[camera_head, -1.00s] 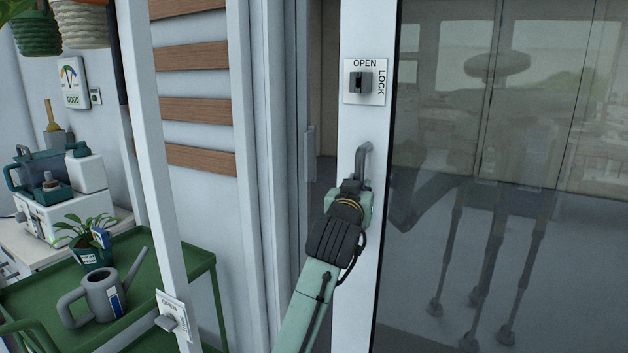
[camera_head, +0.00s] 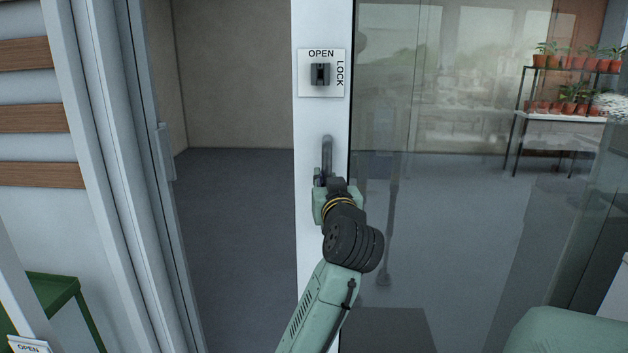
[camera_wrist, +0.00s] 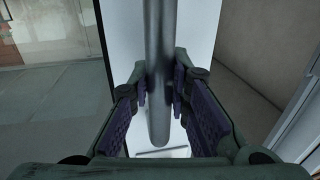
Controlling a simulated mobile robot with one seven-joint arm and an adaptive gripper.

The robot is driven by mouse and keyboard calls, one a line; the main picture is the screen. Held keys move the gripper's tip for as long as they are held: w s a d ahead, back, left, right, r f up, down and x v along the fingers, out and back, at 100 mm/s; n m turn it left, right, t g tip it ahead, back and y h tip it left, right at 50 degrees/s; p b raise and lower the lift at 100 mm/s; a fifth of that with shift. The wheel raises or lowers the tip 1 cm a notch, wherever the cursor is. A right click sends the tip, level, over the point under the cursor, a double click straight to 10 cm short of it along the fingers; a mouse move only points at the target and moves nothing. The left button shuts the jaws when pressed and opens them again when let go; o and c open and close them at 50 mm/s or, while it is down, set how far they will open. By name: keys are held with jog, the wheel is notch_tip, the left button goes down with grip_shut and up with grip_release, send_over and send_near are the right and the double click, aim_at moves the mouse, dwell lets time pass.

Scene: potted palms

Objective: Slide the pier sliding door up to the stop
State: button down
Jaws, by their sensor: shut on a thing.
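The pier sliding door is a glass panel (camera_head: 440,190) with a white edge stile (camera_head: 306,240). It stands partly open, with a gap between the stile and the grey frame (camera_head: 125,150) on the left. A grey bar handle (camera_head: 327,152) is fixed upright on the stile. My gripper (camera_head: 324,182) is shut on the lower part of the handle. In the wrist view my gripper (camera_wrist: 160,88) has its purple pads on both sides of the handle (camera_wrist: 158,50). The head view hides the handle's lower end behind my gripper. A latch knob (camera_head: 320,74) on the stile points up to OPEN.
The doorway gap (camera_head: 235,230) shows clear grey floor and a beige wall. A green cart (camera_head: 52,290) stands at the lower left. Behind the glass, a plant shelf (camera_head: 517,120) stands at the right.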

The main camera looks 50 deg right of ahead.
jog(key=shift+w+r, duration=0.15)
jog(key=c, duration=1.5)
grip_release()
jog(key=v, duration=1.2)
